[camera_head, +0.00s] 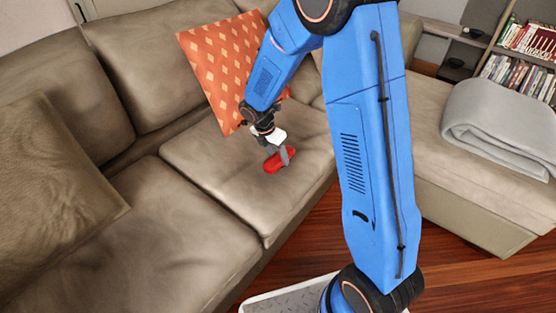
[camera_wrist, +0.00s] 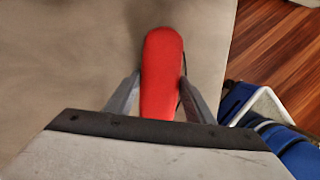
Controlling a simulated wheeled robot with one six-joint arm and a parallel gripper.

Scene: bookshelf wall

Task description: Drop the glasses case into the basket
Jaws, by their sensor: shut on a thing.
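The red glasses case (camera_head: 277,163) is at the middle seat cushion of the brown sofa. It also shows in the wrist view (camera_wrist: 162,70), long and rounded at its far end. My gripper (camera_head: 283,156) is shut on the case, with one finger on each side of it in the wrist view (camera_wrist: 160,98). I cannot tell whether the case touches the cushion or is just above it. No basket can be made out in either view.
The sofa (camera_head: 190,220) fills the left side, with an orange patterned pillow (camera_head: 212,62) behind my gripper. A folded grey blanket (camera_head: 500,125) lies on the sofa's right section. Wooden floor (camera_head: 300,245) is open in front. A bookshelf (camera_head: 525,50) stands at the back right.

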